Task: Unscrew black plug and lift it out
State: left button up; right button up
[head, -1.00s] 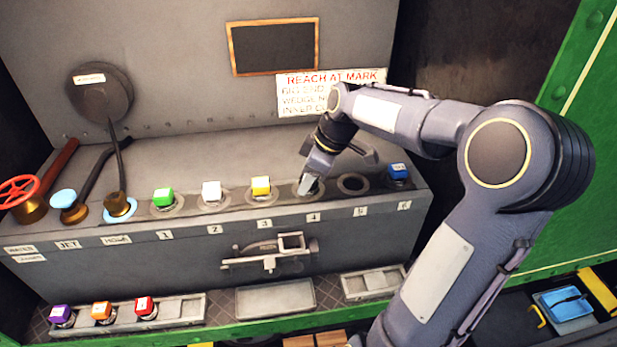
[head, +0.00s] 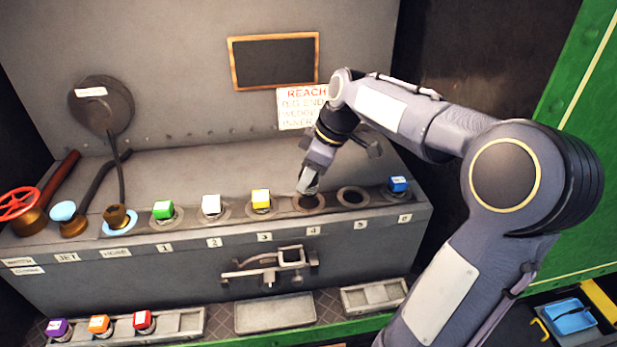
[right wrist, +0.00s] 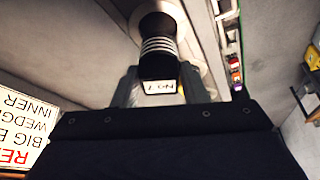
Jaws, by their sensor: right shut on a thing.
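The black plug (right wrist: 158,68) shows in the right wrist view, with a pale label on its near face and ridged, thread-like bands behind it. My right gripper (head: 308,186) is shut on the plug, with a finger on either side. In the head view the gripper hangs over the rear of the hole at position 4 (head: 309,204), and it hides most of the plug. The hole's dark opening shows below the gripper. The bands are exposed, so the plug stands raised; I cannot tell whether its tip is clear of the hole. My left gripper is not in view.
Green (head: 163,210), white (head: 211,204), yellow (head: 261,199) and blue (head: 398,184) plugs stand along the ledge. Position 5 (head: 352,197) is an empty hole. An empty tray (head: 275,313) lies below, beside a rack with purple, orange and red plugs (head: 143,321).

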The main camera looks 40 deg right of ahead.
jog(key=shift+r, duration=1.25)
